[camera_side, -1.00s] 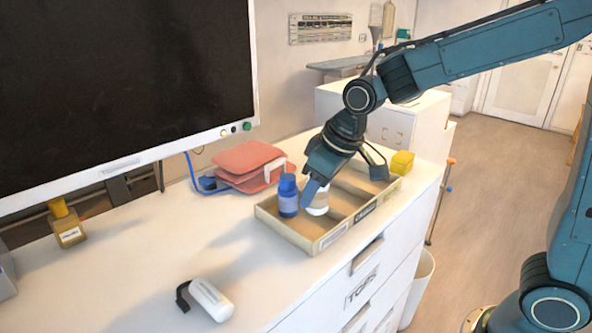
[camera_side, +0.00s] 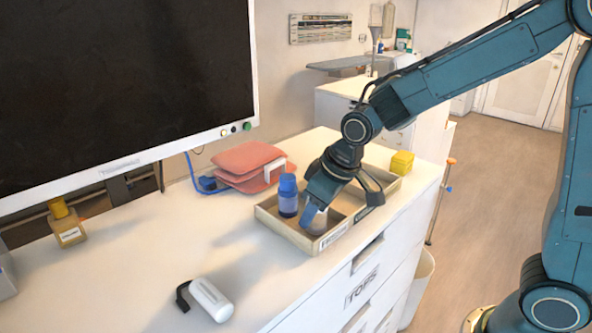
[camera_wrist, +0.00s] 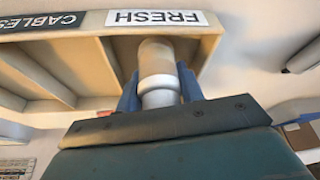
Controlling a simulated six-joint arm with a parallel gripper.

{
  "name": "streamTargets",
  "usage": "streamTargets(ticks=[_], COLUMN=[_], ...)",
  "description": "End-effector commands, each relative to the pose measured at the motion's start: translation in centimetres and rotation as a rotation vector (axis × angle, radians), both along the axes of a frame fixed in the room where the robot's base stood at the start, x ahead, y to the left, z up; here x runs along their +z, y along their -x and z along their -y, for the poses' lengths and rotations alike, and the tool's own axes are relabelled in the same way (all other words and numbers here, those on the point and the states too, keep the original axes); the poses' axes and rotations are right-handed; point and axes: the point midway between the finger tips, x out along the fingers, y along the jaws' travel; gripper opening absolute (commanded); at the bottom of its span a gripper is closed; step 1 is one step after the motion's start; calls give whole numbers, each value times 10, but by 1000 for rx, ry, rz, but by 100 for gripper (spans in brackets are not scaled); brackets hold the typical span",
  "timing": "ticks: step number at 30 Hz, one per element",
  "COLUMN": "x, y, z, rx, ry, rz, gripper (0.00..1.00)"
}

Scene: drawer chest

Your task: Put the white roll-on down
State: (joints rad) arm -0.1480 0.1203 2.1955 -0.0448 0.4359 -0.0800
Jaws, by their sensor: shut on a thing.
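The white roll-on (camera_wrist: 157,62) is between the blue fingers of my gripper (camera_wrist: 160,92) in the wrist view. It has a pale beige upper part and a white band. In the side view my gripper (camera_side: 314,208) points down into the front compartment of the shallow tray (camera_side: 284,235), shut on the roll-on (camera_side: 319,222), which is mostly hidden by the fingers. In the wrist view this compartment lies behind an upside-down FRESH label (camera_wrist: 157,17). I cannot tell whether the roll-on touches the tray floor.
A blue-capped bottle (camera_side: 288,196) stands in the tray, close left of my gripper. A white cylinder (camera_side: 211,299) lies on the counter at front. A monitor (camera_side: 120,75) stands at left.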

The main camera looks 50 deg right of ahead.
Motion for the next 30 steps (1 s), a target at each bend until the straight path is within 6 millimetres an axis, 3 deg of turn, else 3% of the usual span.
streamTargets(ticks=[6, 7, 9, 10, 22, 30], x=[-3, -3, -3, -3, 0, 18], y=[0, 0, 0, 0, 0, 6], z=[0, 0, 0, 0, 0, 2], rx=[0, 0, 0, 0, 0, 0], ry=[0, 0, 0, 0, -1, -1], rz=[0, 0, 0, 0, 2, 3], gripper=[14, 43, 57, 59, 59, 59])
